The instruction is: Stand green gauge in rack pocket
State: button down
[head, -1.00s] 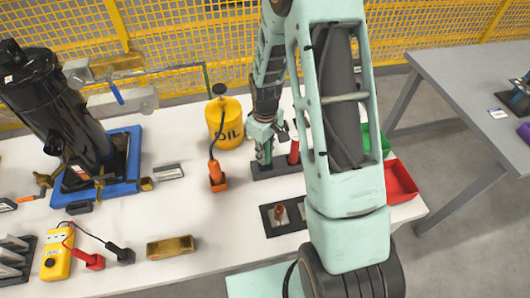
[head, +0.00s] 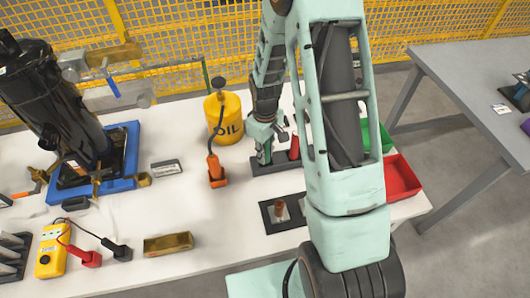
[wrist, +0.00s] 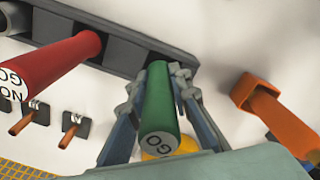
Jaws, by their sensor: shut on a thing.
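The green gauge (wrist: 160,108) is a green cylinder with lettering on its near end. My gripper (wrist: 155,88) is shut on it, with a finger on each side. Its far end is at a pocket of the dark rack (wrist: 122,52); I cannot tell how deep it sits. In the head view, the gauge (head: 265,152) looks roughly upright at the left part of the rack (head: 272,168), partly hidden by my gripper (head: 263,140). A red gauge (head: 294,148) stands in the rack to the right; it also shows in the wrist view (wrist: 52,70).
An orange holder (head: 216,171) stands just left of the rack, with the yellow oil can (head: 226,115) behind it. A dark plate with copper pins (head: 280,213) lies in front. Green (head: 380,137) and red (head: 405,180) bins are at the right.

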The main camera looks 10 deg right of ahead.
jog(key=shift+f+b, duration=0.3)
jog(key=shift+f, duration=0.1)
jog(key=c, duration=1.7)
grip_release()
jog(key=shift+r, duration=0.1)
notch_tip(320, 180, up, 12)
jog(key=shift+f, duration=0.1)
